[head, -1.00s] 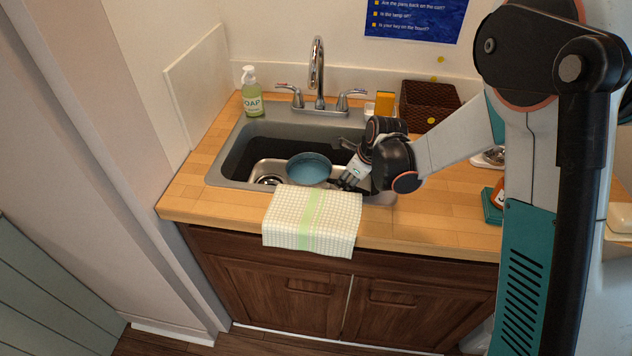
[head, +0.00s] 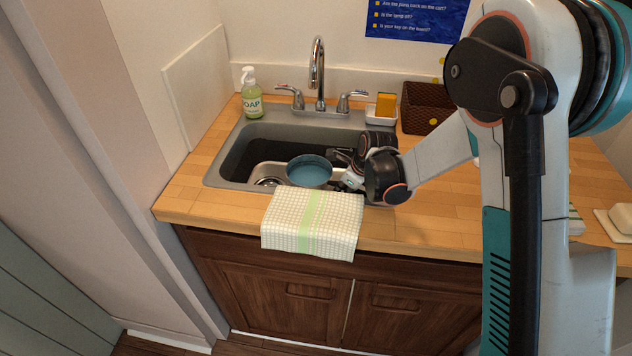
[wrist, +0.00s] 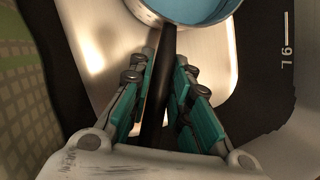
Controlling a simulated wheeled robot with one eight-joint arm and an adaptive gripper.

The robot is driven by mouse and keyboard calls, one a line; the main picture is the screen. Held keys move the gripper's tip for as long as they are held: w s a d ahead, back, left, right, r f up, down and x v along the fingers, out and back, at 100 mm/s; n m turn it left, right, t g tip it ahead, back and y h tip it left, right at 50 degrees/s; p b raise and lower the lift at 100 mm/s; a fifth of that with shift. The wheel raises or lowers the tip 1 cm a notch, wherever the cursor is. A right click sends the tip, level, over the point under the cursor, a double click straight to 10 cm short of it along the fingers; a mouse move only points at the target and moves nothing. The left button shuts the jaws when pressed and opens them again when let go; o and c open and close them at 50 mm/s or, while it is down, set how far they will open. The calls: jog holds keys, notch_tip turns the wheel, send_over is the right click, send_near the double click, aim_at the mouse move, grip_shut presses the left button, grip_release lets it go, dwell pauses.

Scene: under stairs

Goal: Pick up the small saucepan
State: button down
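The small saucepan (head: 309,171), blue inside, sits in the sink (head: 237,148) in the head view. In the wrist view its round pan (wrist: 192,10) is at the top, and its dark handle runs down between the fingers. My gripper (wrist: 165,62) is open in the wrist view, with one teal-padded finger on each side of the handle and a gap showing at least on the right side. In the head view my gripper (head: 345,168) is in the sink just right of the pan, and its fingertips are partly hidden by my wrist.
A checked towel (head: 312,222) hangs over the counter's front edge. The faucet (head: 318,75) stands behind the sink, with a soap bottle (head: 252,95) at its left. The sink walls surround my gripper.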

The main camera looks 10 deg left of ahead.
jog(key=shift+r, duration=0.15)
dwell(0.4)
notch_tip(320, 180, up, 20)
jog(key=p, duration=0.6)
jog(key=shift+f, duration=0.2)
dwell(0.7)
dwell(0.7)
jog(key=shift+p, duration=0.35)
